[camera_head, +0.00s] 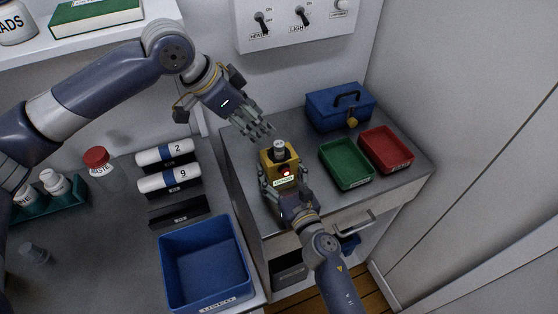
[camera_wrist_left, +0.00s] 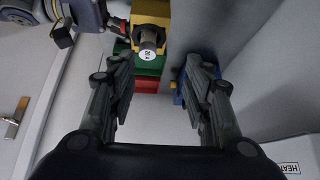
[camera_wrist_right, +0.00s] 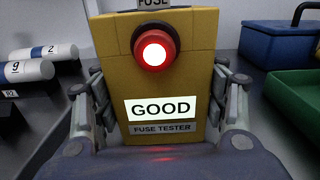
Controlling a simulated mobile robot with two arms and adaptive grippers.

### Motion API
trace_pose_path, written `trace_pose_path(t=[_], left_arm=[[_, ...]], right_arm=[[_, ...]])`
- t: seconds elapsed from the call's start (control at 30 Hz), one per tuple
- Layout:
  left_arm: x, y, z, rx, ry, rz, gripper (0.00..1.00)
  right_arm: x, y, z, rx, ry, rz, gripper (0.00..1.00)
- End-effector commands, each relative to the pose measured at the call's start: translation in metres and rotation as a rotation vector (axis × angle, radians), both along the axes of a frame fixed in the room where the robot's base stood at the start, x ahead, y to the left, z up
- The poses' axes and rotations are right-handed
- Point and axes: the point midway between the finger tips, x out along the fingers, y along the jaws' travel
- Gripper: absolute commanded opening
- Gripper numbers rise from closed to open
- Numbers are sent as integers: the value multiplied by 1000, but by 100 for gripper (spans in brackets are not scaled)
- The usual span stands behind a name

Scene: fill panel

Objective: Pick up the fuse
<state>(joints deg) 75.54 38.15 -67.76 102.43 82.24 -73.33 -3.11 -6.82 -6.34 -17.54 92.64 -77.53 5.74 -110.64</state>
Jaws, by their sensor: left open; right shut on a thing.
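The fuse (camera_head: 279,147) is a small grey cylinder standing upright in the top of the yellow fuse tester (camera_head: 268,163). In the left wrist view the fuse (camera_wrist_left: 148,42) shows a round 20 A label, ahead of the fingertips and nearer the left finger. My left gripper (camera_head: 262,130) is open and empty, just above and beside the fuse. My right gripper (camera_wrist_right: 160,95) is shut on the fuse tester, one finger on each side. The tester stands at the cabinet top. Its screen (camera_wrist_right: 160,108) reads GOOD and its red lamp (camera_wrist_right: 155,50) is lit.
A green tray (camera_head: 346,164) and a red tray (camera_head: 387,149) lie right of the tester. A blue box (camera_head: 340,107) with a handle stands behind. A blue bin (camera_head: 205,265) and two labelled rolls (camera_head: 168,166) are at left. A switch panel (camera_head: 295,22) hangs above.

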Motion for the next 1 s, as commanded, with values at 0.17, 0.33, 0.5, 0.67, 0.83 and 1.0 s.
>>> trace_pose_path(t=[0.17,0.33,0.5,0.67,0.83,1.0], left_arm=[[47,9,-14,-139,-111,189,45],[92,27,-19,-312,-261,357,45],[114,47,-19,-480,-401,435,45],[112,60,-20,-625,-506,424,45],[86,66,-28,-758,-563,332,45],[40,62,-46,-858,-545,179,45]], right_arm=[[0,0,0,0,0,0,35],[0,0,0,0,1,-1,35],[0,0,0,0,1,0,35],[0,0,-1,0,1,0,35],[0,0,-1,0,1,0,35],[0,0,-1,0,1,0,35]])
